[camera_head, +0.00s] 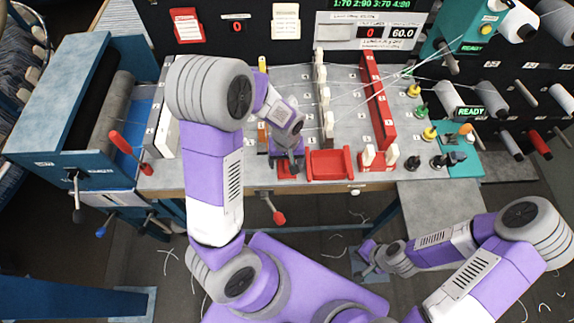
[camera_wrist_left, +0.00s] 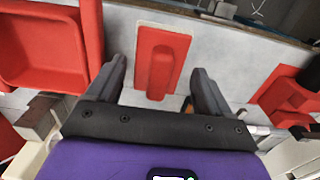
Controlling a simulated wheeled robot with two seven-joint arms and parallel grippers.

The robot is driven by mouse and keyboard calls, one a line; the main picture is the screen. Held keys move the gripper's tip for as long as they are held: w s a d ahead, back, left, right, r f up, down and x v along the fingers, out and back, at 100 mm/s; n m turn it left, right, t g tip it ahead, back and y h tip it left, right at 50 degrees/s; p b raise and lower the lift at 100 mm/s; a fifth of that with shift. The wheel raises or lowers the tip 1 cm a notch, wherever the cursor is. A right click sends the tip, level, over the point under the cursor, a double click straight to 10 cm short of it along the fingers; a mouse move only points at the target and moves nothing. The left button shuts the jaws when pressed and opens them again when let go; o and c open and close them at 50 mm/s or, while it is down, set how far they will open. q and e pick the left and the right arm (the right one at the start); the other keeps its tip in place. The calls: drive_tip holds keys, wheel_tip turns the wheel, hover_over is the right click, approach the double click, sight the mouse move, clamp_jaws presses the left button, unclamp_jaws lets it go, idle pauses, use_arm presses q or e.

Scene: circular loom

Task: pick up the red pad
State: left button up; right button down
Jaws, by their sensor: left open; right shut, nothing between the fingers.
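The red pad (camera_wrist_left: 163,45), a flat rectangle with a raised red grip along its middle, lies on the grey worktop near its edge. In the left wrist view it lies between the two fingers of my left gripper (camera_wrist_left: 159,72), which is open; I see no contact. In the head view my left gripper (camera_head: 288,163) points down at the worktop's front edge, just left of the red tray (camera_head: 330,165), and largely hides the pad. My right gripper (camera_head: 369,262) is shut and empty, low in front of the table.
The red tray also shows in the left wrist view (camera_wrist_left: 40,50), close to the left finger. Another red part (camera_wrist_left: 285,95) lies to the right there. A red block with white pegs (camera_head: 378,158) and a long red bar (camera_head: 377,100) stand right of the tray.

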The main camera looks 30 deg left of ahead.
sight(287, 161)
use_arm(q)
drive_tip(key=shift+f, duration=0.75)
drive_tip(key=shift+w, duration=0.1)
drive_tip(key=c, duration=0.8)
drive_tip(key=shift+r, duration=0.15)
drive_tip(key=shift+c, duration=0.2)
wheel_tip(287, 161, up, 10)
drive_tip(key=shift+f+p, duration=0.1)
drive_tip(key=shift+p, duration=0.55)
